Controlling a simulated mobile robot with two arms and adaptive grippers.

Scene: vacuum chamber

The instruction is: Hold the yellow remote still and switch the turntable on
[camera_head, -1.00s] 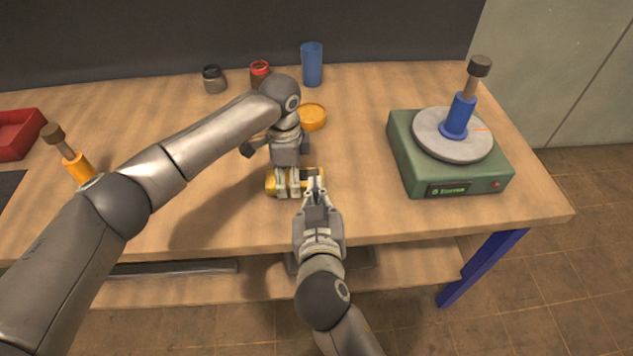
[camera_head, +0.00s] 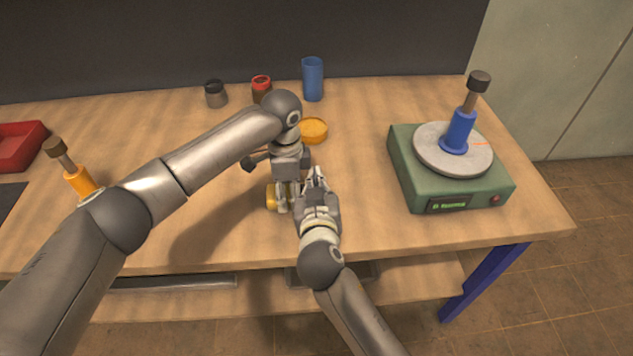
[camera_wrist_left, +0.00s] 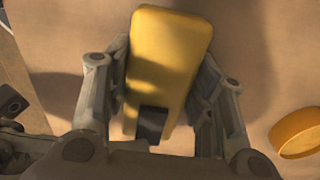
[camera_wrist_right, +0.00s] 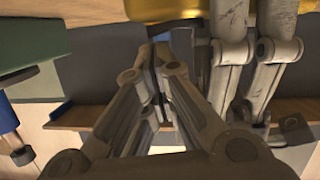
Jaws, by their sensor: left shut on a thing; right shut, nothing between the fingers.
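The yellow remote (camera_head: 272,197) lies low over the tabletop in the head view, mostly hidden by my grippers. In the left wrist view, the remote (camera_wrist_left: 168,55) sits between the fingers, with a dark patch at its near end. My left gripper (camera_head: 286,207) is shut on it from above. My right gripper (camera_head: 316,174) is shut and empty, close beside the remote's right end; whether it touches cannot be told. The green turntable (camera_head: 408,178) stands at the right, with a grey disc on top, a lit green display (camera_head: 449,204) too small to read, and a red button (camera_head: 495,199).
A blue holder with a dark-topped tool (camera_head: 459,130) stands on the disc. A yellow-orange dish (camera_head: 314,130), blue cup (camera_head: 313,79), red-topped jar (camera_head: 261,86) and dark-lidded jar (camera_head: 215,94) stand behind. An orange holder (camera_head: 78,181) and red tray (camera_head: 18,150) are left. Table between remote and turntable is clear.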

